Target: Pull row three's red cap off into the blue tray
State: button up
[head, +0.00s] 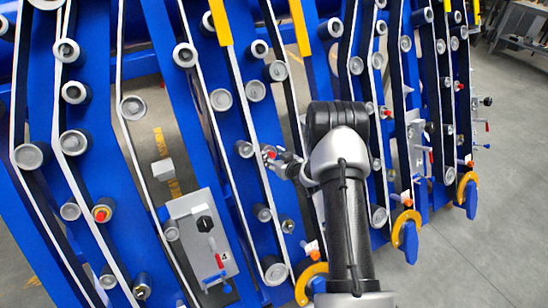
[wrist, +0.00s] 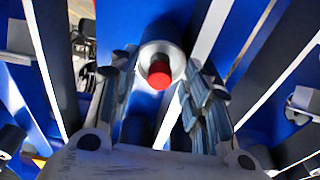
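In the wrist view a red cap (wrist: 159,75) sits on the end of a pale round roller (wrist: 161,58), near the middle of the picture. My gripper (wrist: 160,92) is open, with one ridged finger on each side of the cap and visible gaps between. In the head view my gripper (head: 281,162) is at a belt row left of my arm, and a small red spot of the cap (head: 270,154) shows beside its fingers. Its fingertips are small and partly hidden there. I cannot make out a blue tray, and I cannot read the row's number.
Another red cap (head: 101,214) is on a roller at left. More red tips show on rows at right, one red cap (head: 384,110) just past my arm. Blue frames, belts and rollers crowd around the gripper. A grey panel (head: 200,235) with a red lever stands lower left.

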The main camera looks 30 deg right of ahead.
aim_at(273, 155)
grip_shut()
jog(key=shift+r+p+v, duration=0.2)
jog(key=shift+p+v, duration=0.55)
jog(key=shift+v, duration=1.05)
